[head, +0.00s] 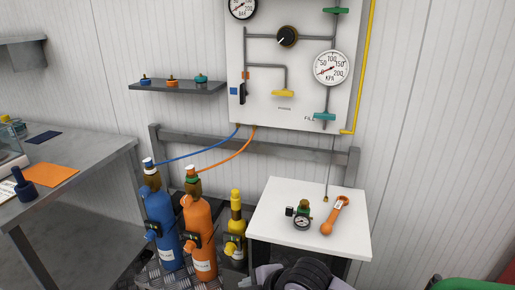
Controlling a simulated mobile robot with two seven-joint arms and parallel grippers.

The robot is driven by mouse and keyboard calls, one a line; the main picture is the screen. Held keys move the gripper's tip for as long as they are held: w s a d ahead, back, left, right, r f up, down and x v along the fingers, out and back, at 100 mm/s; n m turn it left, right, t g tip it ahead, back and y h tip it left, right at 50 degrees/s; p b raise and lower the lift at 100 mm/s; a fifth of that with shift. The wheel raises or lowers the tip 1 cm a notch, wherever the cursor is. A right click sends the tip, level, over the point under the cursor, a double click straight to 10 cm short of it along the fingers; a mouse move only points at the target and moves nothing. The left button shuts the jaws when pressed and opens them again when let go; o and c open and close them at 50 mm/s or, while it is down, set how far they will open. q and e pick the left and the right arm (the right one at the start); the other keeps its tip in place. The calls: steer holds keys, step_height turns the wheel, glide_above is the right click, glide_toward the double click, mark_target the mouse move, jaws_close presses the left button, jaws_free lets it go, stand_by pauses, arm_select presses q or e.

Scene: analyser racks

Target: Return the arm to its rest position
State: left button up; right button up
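A dark ribbed round part with pale grey pieces (305,273) shows at the bottom edge, in front of the small white table. It looks like part of my own arm, but the frame cuts it off and I cannot tell which arm. No gripper fingers show in the head view. I see nothing held.
The white table (275,225) bears a small gauge regulator (302,215) and an orange wrench (335,217). Blue (160,225), orange (200,235) and yellow (236,220) cylinders stand left of it. A gauge panel (290,95) hangs behind; a grey bench (95,160) stands left.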

steer(key=s+d+f+m+t+h+p, duration=0.1)
steer(key=s+d+f+m+t+h, duration=0.1)
steer(key=s+d+m, duration=0.5)
steer(key=s+d+f+m+t+h+p, duration=0.1)
steer(key=s+d+f+m+t, duration=0.3)
steer(key=s+d+f+m, duration=0.3)
steer(key=s+d+m, duration=0.1)
steer(key=d+m, duration=0.4)
steer(key=d, duration=0.2)
steer(key=shift+s+d+f+h+p, duration=0.15)
steer(key=shift+s+d+h+p, duration=0.15)
steer(key=shift+d+h, duration=0.1)
